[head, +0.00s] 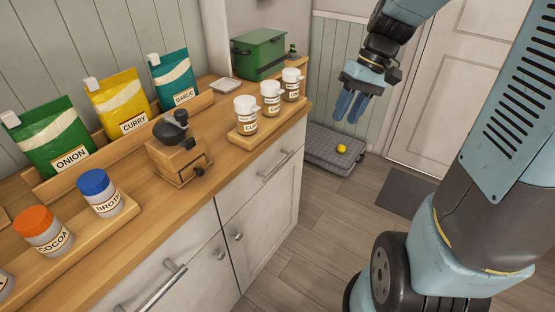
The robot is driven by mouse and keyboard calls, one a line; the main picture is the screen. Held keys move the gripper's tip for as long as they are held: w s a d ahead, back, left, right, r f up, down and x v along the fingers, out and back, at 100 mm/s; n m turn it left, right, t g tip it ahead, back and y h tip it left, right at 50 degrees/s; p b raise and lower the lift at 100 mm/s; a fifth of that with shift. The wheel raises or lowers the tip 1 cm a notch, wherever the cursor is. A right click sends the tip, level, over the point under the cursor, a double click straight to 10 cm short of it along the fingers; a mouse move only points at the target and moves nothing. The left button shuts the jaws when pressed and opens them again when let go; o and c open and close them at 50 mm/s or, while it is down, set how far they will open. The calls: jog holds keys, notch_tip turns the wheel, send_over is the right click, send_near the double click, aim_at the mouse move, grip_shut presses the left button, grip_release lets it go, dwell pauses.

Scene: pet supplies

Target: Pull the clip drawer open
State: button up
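The white counter front carries two drawers with bar handles. The right drawer's handle (277,165) and the left drawer's handle (165,287) both show. Both drawer fronts look closed. A wooden grinder box (178,155) on the counter has a small drawer with a dark knob (198,171), which looks closed too. No label shows which is the clip drawer. My gripper (346,115) hangs in the air right of the counter, beyond the jars and apart from every handle. Its two blue fingers point down with a gap between them and nothing held.
Jars on a wooden stand (246,138) sit near the counter's right edge, before a green box (258,52). Clipped pouches (120,105) line the back, and lidded jars (97,192) stand front left. On the floor are a grey pet bed (325,146) with a yellow ball (342,149) and a dark mat (406,195).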

jog(key=w+a+f+n+g+y, duration=0.1)
jog(key=w+f+g+y, duration=0.1)
jog(key=w+f+y, duration=0.45)
jog(key=w+a+f+g+y, duration=0.1)
jog(key=w+f+g, duration=0.15)
jog(key=f, duration=0.65)
jog(key=m+t+y, duration=0.1)
jog(key=t+y, duration=0.3)
jog(key=y, duration=0.4)
send_near(279, 165)
jog(key=shift+g, duration=0.35)
jog(key=a, duration=1)
jog(key=shift+s+r, duration=0.2)
jog(key=shift+s, duration=0.2)
jog(key=shift+d, duration=0.1)
grip_shut()
